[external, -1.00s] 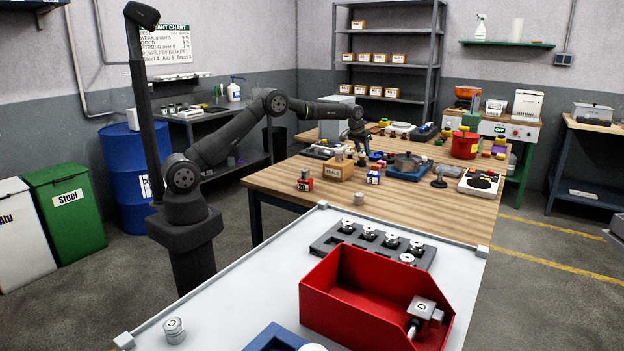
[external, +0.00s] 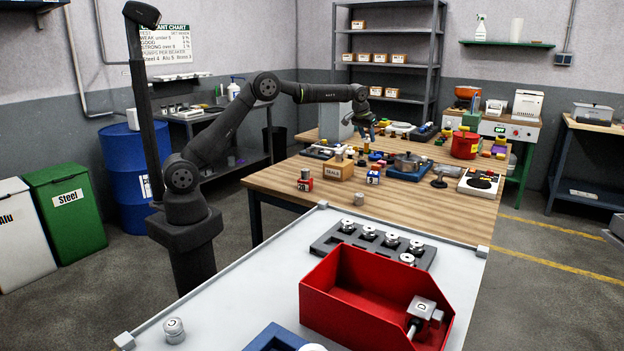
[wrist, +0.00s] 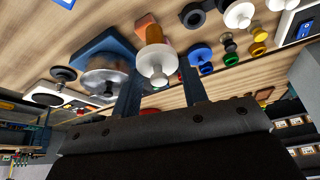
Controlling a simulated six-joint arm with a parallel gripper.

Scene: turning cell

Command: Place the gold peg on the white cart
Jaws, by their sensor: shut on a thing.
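The gold peg (wrist: 153,34), with a white round flange, shows between the two blue fingers of my gripper (wrist: 161,72) in the wrist view. My gripper is shut on it. In the external view my gripper (external: 366,136) is above the far part of the wooden bench, and the peg is a small gold spot (external: 366,147) below the fingers. The white cart (external: 250,265) stands in the foreground, well apart from the gripper, with a bare white top on its left side.
On the cart are a red bin (external: 335,300), a grey rack (external: 345,243) with several metal parts, a blue tray (external: 275,340) and a metal cylinder (external: 174,330). A wooden block (external: 339,170), a pot (external: 407,162) and other parts crowd the bench (external: 285,185).

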